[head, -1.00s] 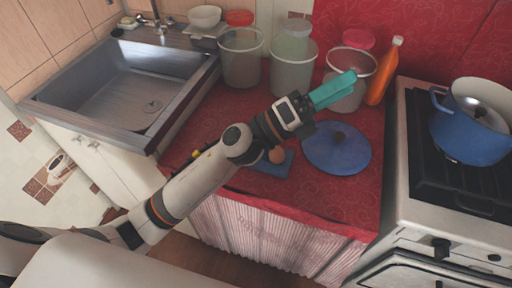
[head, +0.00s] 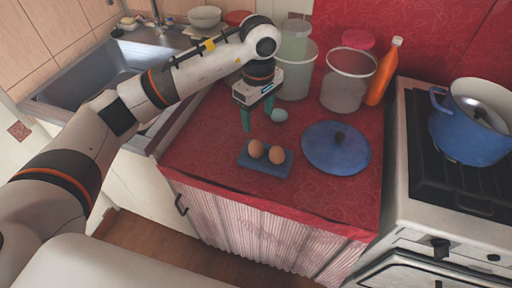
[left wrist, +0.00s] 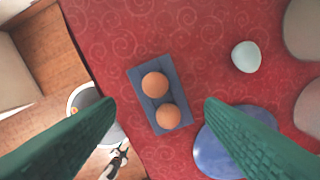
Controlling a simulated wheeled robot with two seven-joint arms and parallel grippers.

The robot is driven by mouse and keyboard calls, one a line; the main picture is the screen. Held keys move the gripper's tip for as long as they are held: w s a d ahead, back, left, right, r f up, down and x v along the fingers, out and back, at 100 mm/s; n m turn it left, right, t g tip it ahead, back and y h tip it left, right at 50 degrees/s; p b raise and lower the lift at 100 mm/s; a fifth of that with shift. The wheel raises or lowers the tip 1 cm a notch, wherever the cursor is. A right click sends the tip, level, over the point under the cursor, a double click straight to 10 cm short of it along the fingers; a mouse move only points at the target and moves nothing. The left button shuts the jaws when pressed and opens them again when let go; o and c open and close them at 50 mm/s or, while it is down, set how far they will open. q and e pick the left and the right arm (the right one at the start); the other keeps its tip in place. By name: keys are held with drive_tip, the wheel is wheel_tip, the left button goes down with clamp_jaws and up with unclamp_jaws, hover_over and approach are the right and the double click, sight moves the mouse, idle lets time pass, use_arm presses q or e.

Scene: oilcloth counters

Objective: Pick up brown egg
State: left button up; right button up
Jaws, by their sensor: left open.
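Two brown eggs sit side by side on a small blue tray (head: 265,166) on the red counter. One is the left egg (head: 256,149) and the other the right egg (head: 277,154). In the left wrist view they are the upper egg (left wrist: 155,85) and the lower egg (left wrist: 168,116) on the blue tray (left wrist: 139,76). My left gripper (head: 258,117) points down above the counter, just behind the tray. It is open and empty, and its green fingers (left wrist: 158,108) frame the view from both sides. My right gripper is not in view.
A pale blue egg (head: 280,115) lies behind the tray, near my left gripper. A blue lid (head: 336,150) lies to the right. Clear containers (head: 345,90) and an orange bottle (head: 384,72) stand behind. The stove with a blue pot (head: 468,138) is at right, the sink (head: 85,75) at left.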

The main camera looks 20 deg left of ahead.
sight(256, 142)
use_arm(q)
wheel_tip(256, 142, down, 5)
drive_tip(key=shift+p, duration=0.3)
drive_tip(key=f, duration=0.3)
drive_tip(key=f+p, duration=0.1)
drive_tip(key=f, duration=0.1)
drive_tip(key=shift+s+a, duration=0.15)
drive_tip(key=shift+s, duration=0.2)
drive_tip(key=shift+f, duration=0.25)
drive_tip(key=shift+c, duration=0.5)
drive_tip(key=c, duration=0.6)
